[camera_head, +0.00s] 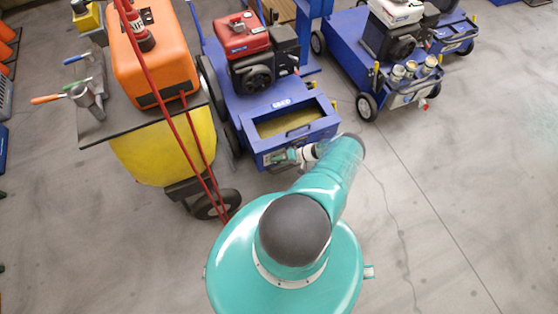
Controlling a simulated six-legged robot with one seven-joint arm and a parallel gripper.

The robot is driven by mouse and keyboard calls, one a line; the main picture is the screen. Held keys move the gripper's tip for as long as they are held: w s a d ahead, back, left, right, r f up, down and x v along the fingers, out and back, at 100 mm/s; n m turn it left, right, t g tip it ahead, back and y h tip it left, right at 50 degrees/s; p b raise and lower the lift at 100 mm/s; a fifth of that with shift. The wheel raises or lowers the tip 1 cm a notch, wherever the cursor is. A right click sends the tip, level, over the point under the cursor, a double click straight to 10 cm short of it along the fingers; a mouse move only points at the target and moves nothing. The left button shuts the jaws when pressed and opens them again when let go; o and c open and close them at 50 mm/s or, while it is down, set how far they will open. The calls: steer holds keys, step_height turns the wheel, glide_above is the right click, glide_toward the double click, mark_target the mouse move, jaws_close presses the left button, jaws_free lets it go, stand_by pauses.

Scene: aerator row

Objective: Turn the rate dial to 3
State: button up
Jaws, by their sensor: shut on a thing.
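The blue aerator (278,108) with the red-topped engine (243,35) stands ahead of me, its open hopper (290,125) facing up. My gripper (279,157) is at the front panel of this machine, below the hopper. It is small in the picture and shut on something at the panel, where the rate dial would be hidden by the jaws. The dial's face, its numbers and its pointer cannot be made out. My teal arm covers part of the area to the right of the gripper.
A yellow cart (165,150) with an orange tank (153,55) and red handle bars stands close on the left. A second blue machine (350,50) with jars stands at the back right. The concrete floor (450,190) on the right is clear.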

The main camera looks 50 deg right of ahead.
steer(key=shift+a+f, duration=0.1)
steer(key=o, duration=0.9)
steer(key=shift+o, duration=0.2)
steer(key=v, duration=1.3)
steer(key=shift+s+r, duration=0.2)
steer(key=shift+s, duration=0.1)
